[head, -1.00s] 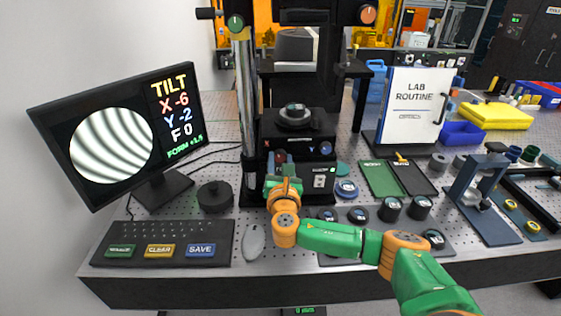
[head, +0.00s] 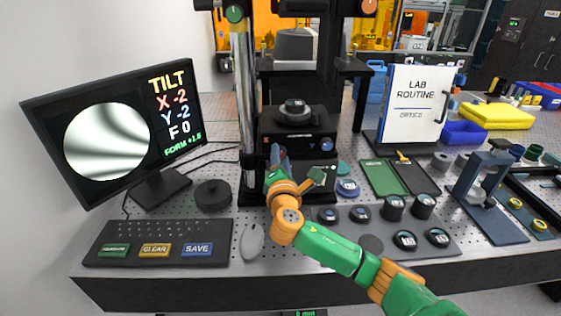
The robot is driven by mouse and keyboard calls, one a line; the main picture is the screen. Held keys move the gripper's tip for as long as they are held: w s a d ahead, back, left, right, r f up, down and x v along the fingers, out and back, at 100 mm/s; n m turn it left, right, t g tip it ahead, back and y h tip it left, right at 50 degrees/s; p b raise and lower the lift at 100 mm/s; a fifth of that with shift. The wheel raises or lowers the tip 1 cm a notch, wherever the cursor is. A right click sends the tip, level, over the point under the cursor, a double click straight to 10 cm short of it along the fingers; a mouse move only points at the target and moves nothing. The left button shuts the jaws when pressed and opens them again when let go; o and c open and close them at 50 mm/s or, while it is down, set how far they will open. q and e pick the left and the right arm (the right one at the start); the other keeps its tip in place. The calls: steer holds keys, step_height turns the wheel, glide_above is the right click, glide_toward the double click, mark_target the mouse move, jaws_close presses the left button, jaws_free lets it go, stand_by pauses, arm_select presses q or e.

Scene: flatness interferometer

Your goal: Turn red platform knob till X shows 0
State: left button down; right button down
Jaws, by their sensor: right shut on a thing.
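The monitor (head: 108,133) at the left reads TILT X -2, Y -2, F 0, FORM +1.5. Its round picture shows a few broad, curved grey bands. The interferometer platform (head: 296,125) stands at the middle and carries a dark round piece (head: 294,108). My right gripper (head: 279,157) reaches up to the platform's front left and is shut on the red knob, which it hides almost wholly. A blue knob (head: 326,144) sits uncovered at the platform's front right. My left gripper is out of view.
A keyboard (head: 160,239) and mouse (head: 252,242) lie at the front left, near a dark round puck (head: 213,195). Several dark round pieces stand on a tray (head: 455,243) right of my arm. A LAB ROUTINE board (head: 415,104) stands behind.

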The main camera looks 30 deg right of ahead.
steer(key=m+b, duration=0.1)
steer(key=m, duration=0.3)
steer(key=shift+m, duration=0.3)
steer(key=shift+r, duration=0.1)
stand_by(0.5)
steer(key=c, duration=0.7)
jaws_free()
steer(key=shift+o, duration=1.4)
steer(key=shift+w+b, duration=0.1)
steer(key=shift+b, duration=0.2)
steer(key=b+v, duration=0.1)
steer(key=v, duration=0.6)
